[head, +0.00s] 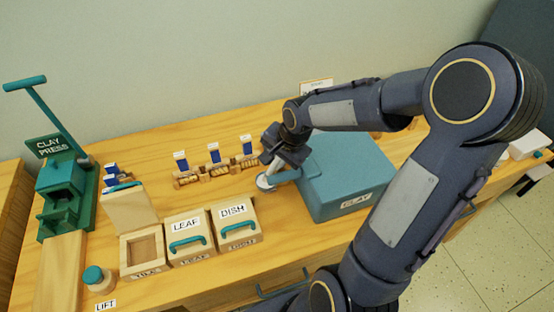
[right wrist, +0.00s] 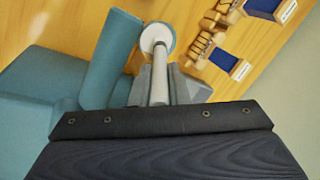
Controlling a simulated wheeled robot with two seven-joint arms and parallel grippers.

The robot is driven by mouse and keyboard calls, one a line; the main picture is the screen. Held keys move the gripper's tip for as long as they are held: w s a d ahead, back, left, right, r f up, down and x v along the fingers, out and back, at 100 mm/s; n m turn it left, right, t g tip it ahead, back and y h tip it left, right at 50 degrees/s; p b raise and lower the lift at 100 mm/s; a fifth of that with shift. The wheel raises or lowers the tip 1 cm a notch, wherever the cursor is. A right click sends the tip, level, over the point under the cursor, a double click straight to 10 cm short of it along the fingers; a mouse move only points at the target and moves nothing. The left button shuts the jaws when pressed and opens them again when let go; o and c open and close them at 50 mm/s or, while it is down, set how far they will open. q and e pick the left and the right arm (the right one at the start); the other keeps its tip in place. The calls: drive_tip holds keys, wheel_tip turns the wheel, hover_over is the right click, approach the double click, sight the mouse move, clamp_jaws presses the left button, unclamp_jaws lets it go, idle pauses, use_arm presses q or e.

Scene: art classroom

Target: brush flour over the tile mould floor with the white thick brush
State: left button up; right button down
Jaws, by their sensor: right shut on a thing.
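The tile mould (head: 122,262) stands at the front left of the table in the head view. Its hinged lid (head: 130,208) is raised and its recessed floor (head: 145,249) is bare to view. My right gripper (head: 279,165) is at the left side of the blue clay box, well to the right of the mould. It is shut on a white shaft, which I take for the white thick brush (right wrist: 159,82). The shaft ends at a round white disc with a blue-grey rim (right wrist: 158,38); I cannot tell whether this is the brush head or a small dish. My left gripper is out of view.
The clay box (head: 350,170) stands close beside my right gripper. The closed leaf mould (head: 188,226) and dish mould (head: 233,211) stand between gripper and tile mould. Several small wooden stands with blue-and-white cards line the back. A green clay press (head: 62,185) is far left.

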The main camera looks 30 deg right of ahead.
drive_tip(key=shift+r+p, duration=2.55)
drive_tip(key=shift+r, duration=0.9)
